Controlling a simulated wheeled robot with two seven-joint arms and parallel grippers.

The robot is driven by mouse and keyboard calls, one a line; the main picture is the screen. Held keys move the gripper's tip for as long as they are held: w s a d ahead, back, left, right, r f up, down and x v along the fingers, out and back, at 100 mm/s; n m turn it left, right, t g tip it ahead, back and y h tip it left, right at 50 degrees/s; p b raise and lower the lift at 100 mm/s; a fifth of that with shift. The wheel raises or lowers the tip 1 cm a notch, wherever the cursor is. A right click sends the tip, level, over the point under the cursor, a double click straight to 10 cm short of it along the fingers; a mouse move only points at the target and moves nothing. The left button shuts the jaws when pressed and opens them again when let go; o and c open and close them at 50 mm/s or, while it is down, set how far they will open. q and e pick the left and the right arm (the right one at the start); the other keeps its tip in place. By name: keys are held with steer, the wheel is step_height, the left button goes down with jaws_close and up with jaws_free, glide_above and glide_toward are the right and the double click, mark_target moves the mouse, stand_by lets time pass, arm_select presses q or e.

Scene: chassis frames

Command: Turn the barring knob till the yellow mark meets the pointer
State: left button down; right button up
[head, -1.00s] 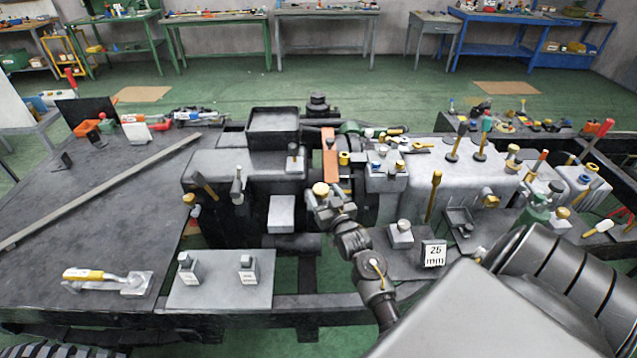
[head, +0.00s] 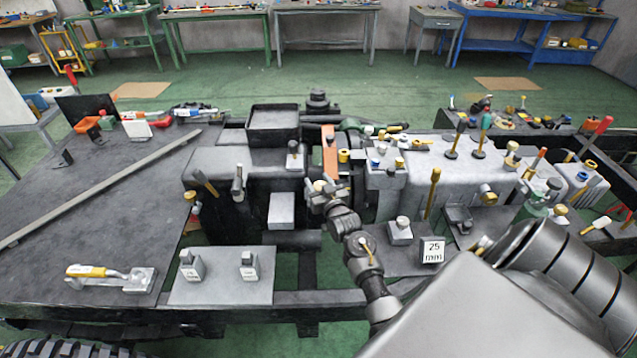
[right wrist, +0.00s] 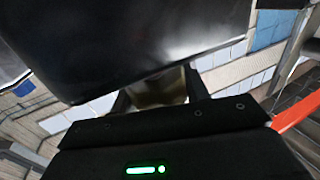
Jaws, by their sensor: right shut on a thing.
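My right gripper (head: 322,187) is at the front of the dark machine, near its middle. It is shut on a brass-coloured knob, which shows between the two fingers in the right wrist view (right wrist: 160,88). In the head view the fingers cover most of this knob. An orange upright plate (head: 329,145) stands just above and behind the gripper, with a small yellow-topped part (head: 344,156) beside it. I cannot tell a yellow mark or a pointer for certain. My left gripper is not in view.
Grey housings with upright levers (head: 435,176) stand close to the right of my gripper. A white "25 mm" block (head: 432,251) stands on the frame. A grey plate (head: 205,290) with two small blocks and a yellow-handled tool (head: 92,271) lie at left.

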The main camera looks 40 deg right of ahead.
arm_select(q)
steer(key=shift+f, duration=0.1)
arm_select(e)
steer(key=shift+y, duration=0.3)
steer(key=shift+c, duration=0.4)
